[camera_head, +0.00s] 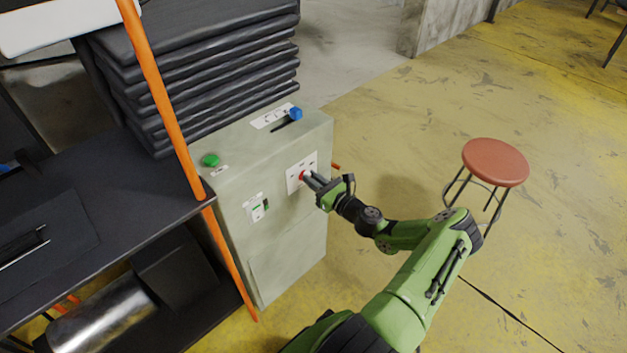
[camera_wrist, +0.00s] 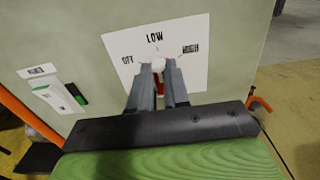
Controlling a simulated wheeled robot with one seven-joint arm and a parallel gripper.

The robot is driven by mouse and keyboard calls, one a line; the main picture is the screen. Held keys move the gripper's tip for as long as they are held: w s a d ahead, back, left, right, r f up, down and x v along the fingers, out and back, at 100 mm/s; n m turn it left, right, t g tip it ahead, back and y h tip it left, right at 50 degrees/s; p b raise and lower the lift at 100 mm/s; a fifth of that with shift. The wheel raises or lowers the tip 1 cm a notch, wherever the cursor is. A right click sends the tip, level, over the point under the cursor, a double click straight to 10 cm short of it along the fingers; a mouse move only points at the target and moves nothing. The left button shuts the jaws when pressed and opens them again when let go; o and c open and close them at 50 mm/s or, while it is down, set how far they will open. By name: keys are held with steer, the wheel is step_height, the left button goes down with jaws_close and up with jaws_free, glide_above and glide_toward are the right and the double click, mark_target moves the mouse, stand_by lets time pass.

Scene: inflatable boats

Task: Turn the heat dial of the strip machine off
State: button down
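The strip machine (camera_head: 285,240) is a grey-green cabinet left of centre in the head view. On its front a white plate (camera_wrist: 120,45) reads OFF at the left, LOW at the top and another partly blurred word at the right. The heat dial (camera_head: 303,176) is red with a white part; its white part (camera_wrist: 158,65) shows between my fingertips in the wrist view. My gripper (camera_head: 312,180) reaches the plate from the right, one finger on each side of the dial, and looks shut on it. My fingers hide most of the dial, so its exact setting is unclear.
A green button (camera_head: 210,160) and a blue-tipped lever (camera_head: 294,114) are on the machine's top. A small switch (camera_head: 258,208) is left of the plate. Orange poles and a dark bench (camera_head: 120,200) stand left. A red stool (camera_head: 495,162) stands right on open yellow floor.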

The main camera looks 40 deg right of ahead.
stand_by(0.4)
steer(key=n, duration=0.7)
steer(key=a+n+b, duration=0.1)
steer(key=n, duration=0.3)
steer(key=shift+f+n, duration=0.3)
steer(key=shift+f, duration=0.1)
steer(key=shift+n, duration=0.3)
steer(key=c, duration=1.1)
jaws_free()
steer(key=shift+s, duration=0.15)
steer(key=s+p, duration=0.3)
steer(key=s, duration=1.2)
steer(key=shift+s+d, duration=0.15)
steer(key=shift+s, duration=0.15)
